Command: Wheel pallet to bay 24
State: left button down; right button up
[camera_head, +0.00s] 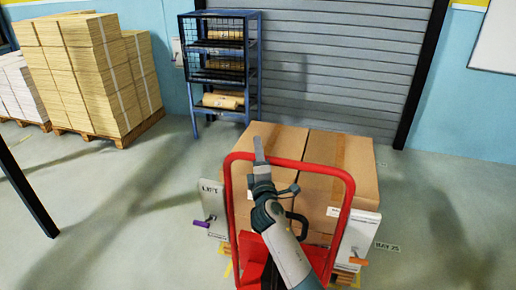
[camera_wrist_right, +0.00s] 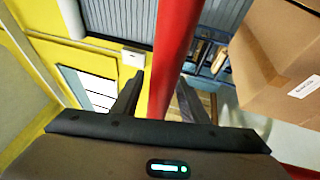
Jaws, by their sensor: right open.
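The pallet (camera_head: 344,277) shows only at a small wooden corner, under large brown cartons (camera_head: 340,170). A red hoop handle (camera_head: 347,182) rises in front of the cartons, with a red body (camera_head: 250,258) below it. My right gripper (camera_head: 260,148) is at the top bar of the hoop in the head view. In the right wrist view, the red bar (camera_wrist_right: 178,45) passes between the two open fingers (camera_wrist_right: 160,85); I cannot tell whether they touch it. A floor label reading BAY 25 (camera_head: 387,247) lies right of the load. No bay 24 label is readable. My left gripper is out of view.
A panel marked LIFT with a purple lever (camera_head: 201,223) stands left of the load; another panel has an orange lever (camera_head: 358,262). Behind are a blue rack (camera_head: 221,75) and grey shutter (camera_head: 330,60). Stacked cartons (camera_head: 95,80) stand back left. Floor (camera_head: 120,200) on the left is clear.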

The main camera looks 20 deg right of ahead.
jog(key=shift+w, duration=0.35)
jog(key=shift+r, duration=0.1)
jog(key=c, duration=1)
grip_shut()
